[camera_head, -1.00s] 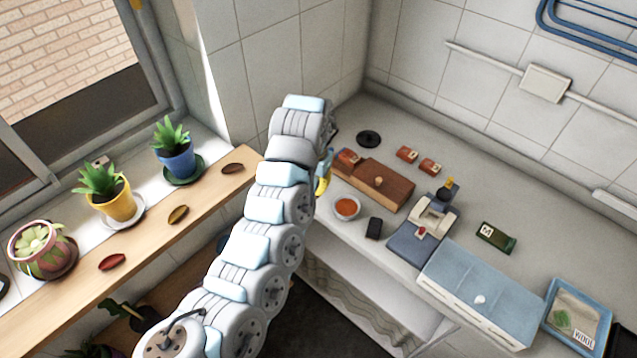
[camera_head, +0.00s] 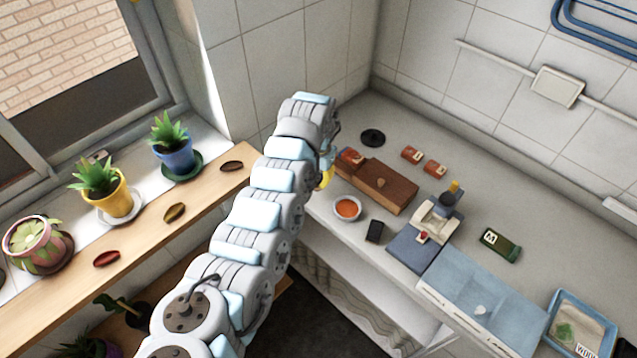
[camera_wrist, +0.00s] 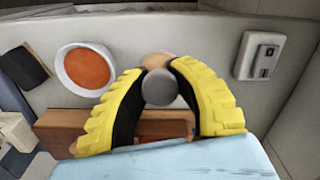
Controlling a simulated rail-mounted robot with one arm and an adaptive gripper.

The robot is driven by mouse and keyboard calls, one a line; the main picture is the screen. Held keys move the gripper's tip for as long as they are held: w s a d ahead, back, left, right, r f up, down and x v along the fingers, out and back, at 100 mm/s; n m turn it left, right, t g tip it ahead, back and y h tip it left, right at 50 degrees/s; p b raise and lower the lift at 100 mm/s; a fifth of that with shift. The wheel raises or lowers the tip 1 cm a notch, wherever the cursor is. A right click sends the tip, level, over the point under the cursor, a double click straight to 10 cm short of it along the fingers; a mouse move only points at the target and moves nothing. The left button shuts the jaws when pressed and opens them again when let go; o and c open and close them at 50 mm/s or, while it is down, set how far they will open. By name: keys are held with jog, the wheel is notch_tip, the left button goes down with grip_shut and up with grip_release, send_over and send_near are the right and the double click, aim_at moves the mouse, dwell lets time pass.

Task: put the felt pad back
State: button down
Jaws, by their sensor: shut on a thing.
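My gripper (camera_wrist: 158,72) has yellow ridged fingers with black inner faces. It is shut on a small round thing with a grey face (camera_wrist: 159,89) and a tan part behind it. This may be the felt pad, but I cannot tell for sure. In the head view only a yellow bit of my gripper (camera_head: 327,176) shows beside my arm, near the left end of a brown wooden box (camera_head: 392,190). In the wrist view the box (camera_wrist: 58,130) lies partly behind the fingers, with a reddish part showing between them.
A bowl of orange-red stuff (camera_head: 347,208) and a small black block (camera_head: 375,231) stand in front of the box. A black disc (camera_head: 372,138) and two red-orange blocks (camera_head: 412,155) lie behind it. A wall fitting (camera_wrist: 262,55) shows in the wrist view. Potted plants line the left shelf.

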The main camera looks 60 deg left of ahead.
aim_at(318, 180)
jog(key=shift+w+a+f, duration=0.3)
jog(key=shift+a+f, duration=0.1)
jog(key=shift+f, duration=0.2)
jog(key=shift+w+a+f, duration=0.25)
jog(key=shift+a+f, duration=0.1)
jog(key=shift+f, duration=0.25)
notch_tip(318, 180, down, 3)
jog(key=b, duration=0.3)
jog(key=shift+f, duration=0.2)
jog(key=c, duration=0.9)
grip_release()
jog(key=shift+r, duration=0.1)
notch_tip(318, 180, up, 12)
jog(key=b, duration=0.3)
jog(key=shift+w+a+r, duration=0.1)
jog(key=shift+r, duration=0.05)
